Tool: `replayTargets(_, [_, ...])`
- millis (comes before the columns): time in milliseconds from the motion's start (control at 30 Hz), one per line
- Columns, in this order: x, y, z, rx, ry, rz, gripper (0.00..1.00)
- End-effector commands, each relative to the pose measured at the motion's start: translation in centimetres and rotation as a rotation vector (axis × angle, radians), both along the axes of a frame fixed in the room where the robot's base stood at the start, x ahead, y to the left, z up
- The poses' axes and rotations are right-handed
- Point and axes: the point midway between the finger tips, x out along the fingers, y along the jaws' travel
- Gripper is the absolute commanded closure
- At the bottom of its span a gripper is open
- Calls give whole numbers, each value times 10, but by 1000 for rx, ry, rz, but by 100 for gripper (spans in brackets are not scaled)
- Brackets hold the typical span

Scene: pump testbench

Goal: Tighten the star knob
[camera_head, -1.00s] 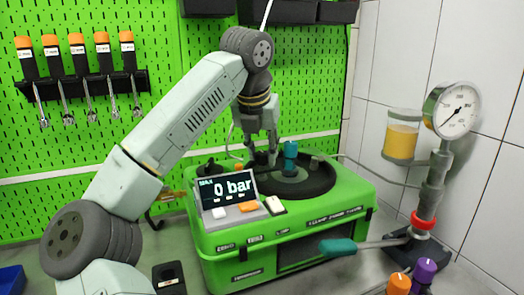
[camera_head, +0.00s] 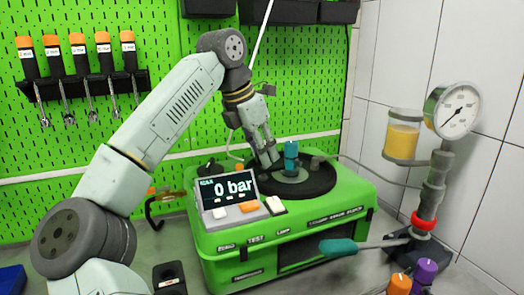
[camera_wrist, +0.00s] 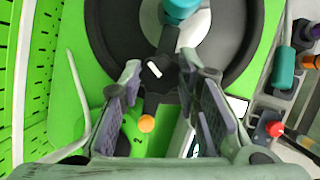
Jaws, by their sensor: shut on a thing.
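The black star knob (camera_wrist: 160,75), with a white mark on its top, sits on the green testbench box (camera_head: 280,225) beside a teal cylindrical part (camera_head: 291,155). The wrist view shows the teal part (camera_wrist: 181,9) just above the knob. My gripper (camera_head: 268,158) reaches down to the knob from the upper left in the head view. In the wrist view its two fingers (camera_wrist: 166,88) stand on either side of the knob, shut on it. The gripper mostly hides the knob in the head view. The box's display (camera_head: 227,188) reads 0 bar.
A pressure gauge (camera_head: 457,108) and a hand pump with a teal-handled lever (camera_head: 338,247) stand at the right. An orange knob (camera_head: 398,284) and a purple knob (camera_head: 425,270) are at the front right.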

Motion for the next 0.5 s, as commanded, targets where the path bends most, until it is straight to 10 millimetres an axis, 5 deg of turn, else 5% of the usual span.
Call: replayTargets(500, [3, 0, 1, -1, -1, -487, 98])
